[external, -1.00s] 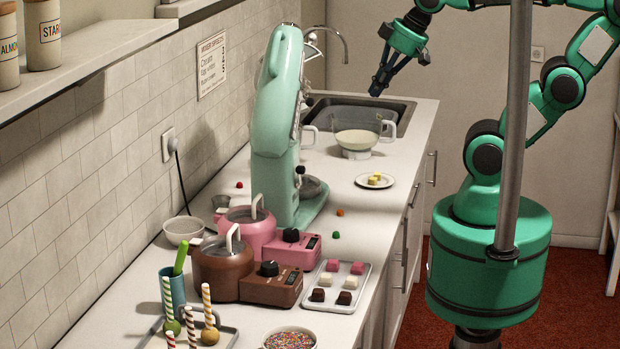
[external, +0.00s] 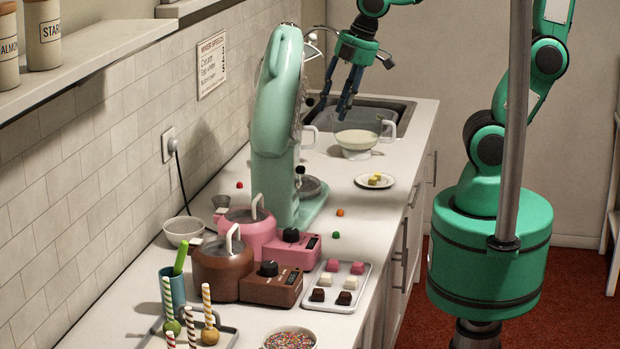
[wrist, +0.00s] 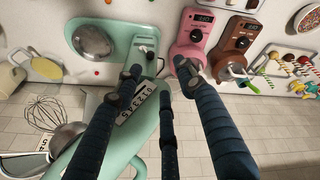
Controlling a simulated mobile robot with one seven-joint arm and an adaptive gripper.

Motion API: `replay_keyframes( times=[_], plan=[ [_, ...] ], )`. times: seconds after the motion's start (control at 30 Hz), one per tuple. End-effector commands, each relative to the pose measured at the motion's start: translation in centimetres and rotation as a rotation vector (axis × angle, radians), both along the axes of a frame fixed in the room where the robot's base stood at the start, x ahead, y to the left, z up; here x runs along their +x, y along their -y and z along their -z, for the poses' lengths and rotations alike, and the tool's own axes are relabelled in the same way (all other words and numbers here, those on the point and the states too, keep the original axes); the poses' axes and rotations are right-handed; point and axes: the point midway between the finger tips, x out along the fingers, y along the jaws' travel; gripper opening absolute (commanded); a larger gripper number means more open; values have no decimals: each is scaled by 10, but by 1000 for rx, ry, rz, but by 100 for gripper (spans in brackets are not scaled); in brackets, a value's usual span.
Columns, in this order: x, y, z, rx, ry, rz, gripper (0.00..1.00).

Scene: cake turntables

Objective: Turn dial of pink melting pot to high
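The pink melting pot (external: 262,229) stands on the counter behind the brown melting pot (external: 222,268). Its black dial (external: 291,234) is on top of the pink control box, near a small dark display. In the wrist view the pink pot's dial (wrist: 197,36) is at the upper right of centre, beyond the right fingertip, which covers part of the pot. The dial's setting is too small to read. My gripper (external: 335,106) is in the air near the sink and mixer, well away from the pink pot. In the wrist view its fingers (wrist: 159,75) are spread, with nothing between them.
The tall mint stand mixer (external: 278,130) stands between my gripper and the pink pot. The brown pot's box sits close in front of the pink one.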

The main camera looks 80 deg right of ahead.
Motion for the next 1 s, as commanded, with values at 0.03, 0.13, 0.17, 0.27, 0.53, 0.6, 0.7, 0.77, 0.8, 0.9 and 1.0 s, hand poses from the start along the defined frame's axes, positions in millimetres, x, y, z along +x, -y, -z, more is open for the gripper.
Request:
replay_keyframes(
  times=[0.03, 0.13, 0.17, 0.27, 0.53, 0.6, 0.7, 0.77, 0.8, 0.9, 1.0],
  plan=[
    [9, -11, 7, -25, -21, -91, 40],
    [26, -31, 24, -77, -52, -290, 40],
    [31, -37, 29, -92, -60, -349, 40],
    [45, -58, 49, -136, -87, -550, 40],
    [66, -111, 109, -224, -146, -1046, 40],
    [68, -121, 121, -237, -154, -1135, 40],
    [70, -130, 133, -249, -160, -1227, 40],
    [70, -133, 137, -254, -164, -1260, 40],
    [70, -134, 139, -255, -165, -1273, 40],
    [71, -136, 141, -257, -164, -1288, 40],
    [71, -135, 141, -257, -164, -1287, 40]
  ],
)
